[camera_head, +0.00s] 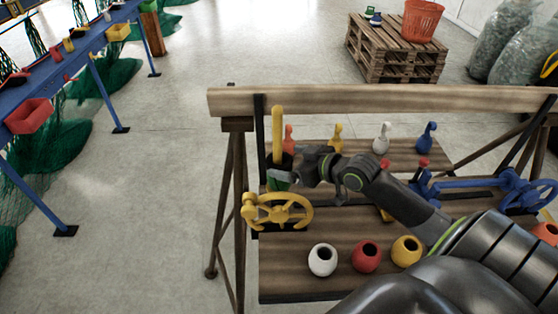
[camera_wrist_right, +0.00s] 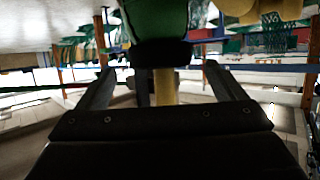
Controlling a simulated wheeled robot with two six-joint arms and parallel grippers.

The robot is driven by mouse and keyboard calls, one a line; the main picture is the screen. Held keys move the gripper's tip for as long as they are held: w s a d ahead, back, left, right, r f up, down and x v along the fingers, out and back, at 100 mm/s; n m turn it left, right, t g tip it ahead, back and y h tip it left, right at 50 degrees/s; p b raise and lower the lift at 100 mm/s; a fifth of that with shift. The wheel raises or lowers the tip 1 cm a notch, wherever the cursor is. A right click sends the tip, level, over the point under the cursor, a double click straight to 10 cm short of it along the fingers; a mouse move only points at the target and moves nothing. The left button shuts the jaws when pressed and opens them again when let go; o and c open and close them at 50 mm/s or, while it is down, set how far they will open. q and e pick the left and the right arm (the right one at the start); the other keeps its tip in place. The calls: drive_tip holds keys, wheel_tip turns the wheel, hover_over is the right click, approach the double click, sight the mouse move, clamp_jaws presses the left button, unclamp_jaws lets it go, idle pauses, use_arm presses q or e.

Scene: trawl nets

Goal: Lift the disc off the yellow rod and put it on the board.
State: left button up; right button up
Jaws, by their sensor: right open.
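The yellow rod (camera_head: 277,130) stands upright at the left end of the wooden stand. A green body (camera_head: 279,184) is low on the rod. In the right wrist view the rod (camera_wrist_right: 164,88) meets a black band (camera_wrist_right: 160,53) against the green body (camera_wrist_right: 157,18); I cannot tell for certain which part is the disc. My right gripper (camera_head: 292,174) reaches the rod from the right. In the wrist view its open fingers (camera_wrist_right: 158,80) lie on either side of the rod, with nothing clamped. Slatted wooden boards (camera_head: 290,278) form the stand. My left gripper is out of view.
A yellow handwheel (camera_head: 283,212) sits just in front of the rod. White (camera_head: 322,260), red (camera_head: 367,256) and yellow (camera_head: 407,251) pots stand on the front board. Several coloured handles, including a blue one (camera_head: 427,138), stand behind my right arm.

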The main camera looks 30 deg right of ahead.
sight(281, 159)
drive_tip(key=x, duration=0.3)
drive_tip(key=shift+w, duration=0.1)
drive_tip(key=shift+w+a+f, duration=0.2)
drive_tip(key=shift+w, duration=0.15)
drive_tip(key=c, duration=1.1)
wheel_tip(281, 159, up, 18)
drive_tip(key=p, duration=1.6)
drive_tip(key=shift+w+a, duration=0.1)
drive_tip(key=shift+a, duration=0.05)
drive_tip(key=shift+r+p, duration=0.8)
drive_tip(key=shift+r, duration=0.55)
drive_tip(key=shift+f, duration=0.1)
